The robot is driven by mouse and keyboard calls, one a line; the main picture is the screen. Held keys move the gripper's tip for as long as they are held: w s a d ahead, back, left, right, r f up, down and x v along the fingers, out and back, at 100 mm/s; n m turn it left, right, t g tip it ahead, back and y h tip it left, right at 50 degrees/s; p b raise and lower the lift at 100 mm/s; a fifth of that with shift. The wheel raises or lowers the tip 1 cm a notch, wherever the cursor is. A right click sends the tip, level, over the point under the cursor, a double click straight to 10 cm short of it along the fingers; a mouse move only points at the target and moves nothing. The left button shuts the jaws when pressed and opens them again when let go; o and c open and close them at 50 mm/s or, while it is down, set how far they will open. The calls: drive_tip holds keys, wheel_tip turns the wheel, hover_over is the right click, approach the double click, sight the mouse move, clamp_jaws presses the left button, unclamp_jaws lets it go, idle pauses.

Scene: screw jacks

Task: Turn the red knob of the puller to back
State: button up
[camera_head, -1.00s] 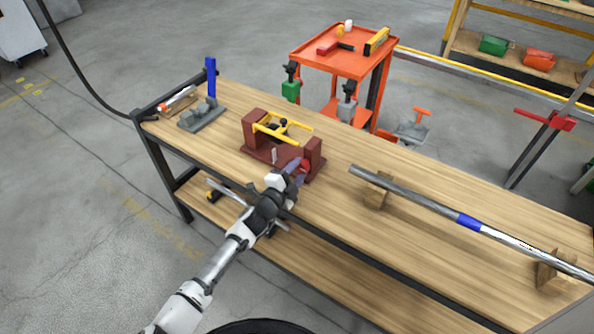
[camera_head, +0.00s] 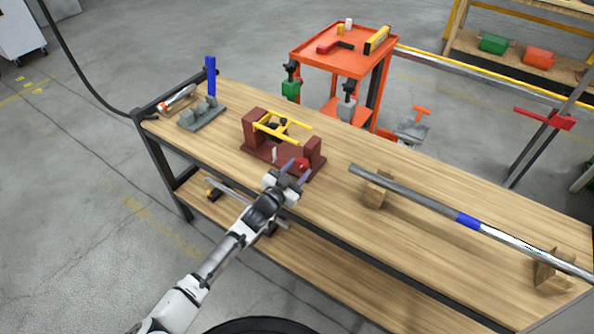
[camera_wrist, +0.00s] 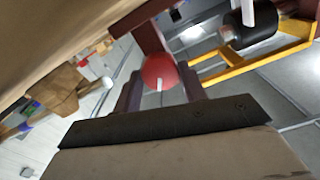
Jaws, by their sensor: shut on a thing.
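The puller is a dark red frame (camera_head: 258,154) with two upright blocks, standing on the wooden bench. A yellow bracket (camera_head: 283,128) with a black part sits between its blocks. The red knob (camera_head: 301,164) is on the near right block. My gripper (camera_head: 295,173) reaches it from the front left, with its purple fingers on either side of the knob. In the wrist view the red knob (camera_wrist: 158,70) shows beyond my gripper (camera_wrist: 160,88), between its dark fingers, with a pale mark on its face. My gripper is shut on the knob; the exact contact is partly hidden.
A long metal bar (camera_head: 420,200) with a blue band lies on wooden blocks to the right. A grey fixture (camera_head: 203,115) and a blue upright (camera_head: 210,78) stand at the bench's left end. An orange cart (camera_head: 345,60) stands behind. Bare bench lies between puller and bar.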

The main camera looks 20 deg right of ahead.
drive_tip(key=n, duration=0.6)
drive_tip(key=shift+f+n+b, duration=0.1)
drive_tip(key=shift+n+b, duration=0.2)
drive_tip(key=shift+b, duration=0.1)
drive_tip(key=n+b, duration=0.1)
drive_tip(key=n, duration=0.4)
drive_tip(key=n+b, duration=0.3)
drive_tip(key=n, duration=0.2)
drive_tip(key=shift+f+n, duration=0.1)
drive_tip(key=shift+n, duration=0.3)
drive_tip(key=n+b, duration=0.3)
drive_tip(key=n, duration=0.2)
drive_tip(key=n+b, duration=0.1)
drive_tip(key=n, duration=0.3)
drive_tip(key=shift+b, duration=0.3)
drive_tip(key=n+p, duration=0.1)
drive_tip(key=n, duration=0.1)
drive_tip(key=n+p, duration=0.1)
drive_tip(key=shift+r+n, duration=0.35)
drive_tip(key=shift+n, duration=0.05)
drive_tip(key=n+p, duration=0.4)
drive_tip(key=shift+r+p, duration=0.15)
drive_tip(key=shift+p, duration=0.25)
drive_tip(key=shift+f+n+p, duration=0.15)
drive_tip(key=shift+n+p, duration=0.8)
drive_tip(key=shift+n, duration=0.3)
drive_tip(key=shift+f+n+p, duration=0.15)
drive_tip(key=shift+n+p, duration=0.8)
drive_tip(key=shift+n, duration=0.3)
